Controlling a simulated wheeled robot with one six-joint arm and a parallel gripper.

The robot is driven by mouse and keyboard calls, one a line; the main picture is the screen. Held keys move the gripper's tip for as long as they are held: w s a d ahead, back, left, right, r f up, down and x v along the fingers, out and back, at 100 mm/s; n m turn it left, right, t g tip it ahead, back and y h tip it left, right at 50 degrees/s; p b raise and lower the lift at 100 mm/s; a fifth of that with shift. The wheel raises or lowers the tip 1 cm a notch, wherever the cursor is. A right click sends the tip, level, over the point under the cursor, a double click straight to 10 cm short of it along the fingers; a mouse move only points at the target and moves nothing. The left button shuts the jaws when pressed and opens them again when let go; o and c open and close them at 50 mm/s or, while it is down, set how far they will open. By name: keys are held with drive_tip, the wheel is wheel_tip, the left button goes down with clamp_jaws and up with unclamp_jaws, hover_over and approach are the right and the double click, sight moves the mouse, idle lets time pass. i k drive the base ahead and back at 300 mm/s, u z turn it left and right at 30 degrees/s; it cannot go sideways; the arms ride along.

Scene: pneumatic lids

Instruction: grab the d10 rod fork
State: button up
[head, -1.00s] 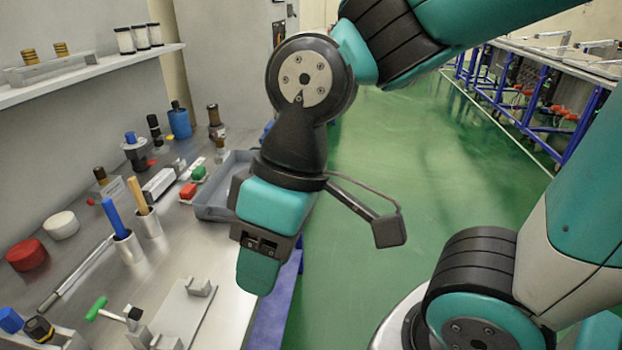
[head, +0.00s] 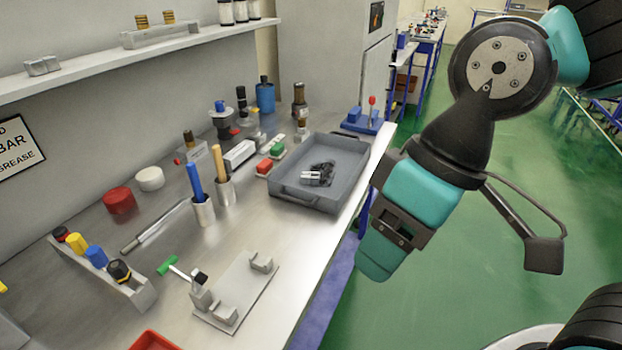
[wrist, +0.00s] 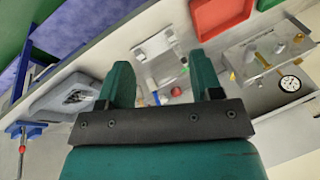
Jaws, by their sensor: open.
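A small cluster of dark parts with a pale, two-pronged metal piece (head: 311,175) lies in the grey tray (head: 300,196) on the bench. The pale piece looks like a rod fork, but its size cannot be read. My gripper (head: 376,266) is in front of the bench edge, right of and nearer than the tray, apart from it. In the wrist view my gripper (wrist: 163,76) is open, with nothing between its teal fingers. The tray (wrist: 52,101) shows there left of the fingers, with the small parts in it too blurred to tell apart.
A blue fixture with a red-tipped lever (head: 368,118) stands beyond the tray. Cups with upright handles (head: 204,211), a grey cradle fixture (head: 238,290) and a red bin (head: 153,341) are nearer. Bench between tray and cradle is clear.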

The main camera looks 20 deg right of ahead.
sight(308, 178)
drive_tip(key=z, duration=1.35)
drive_tip(key=i, duration=2.3)
drive_tip(key=u, duration=3)
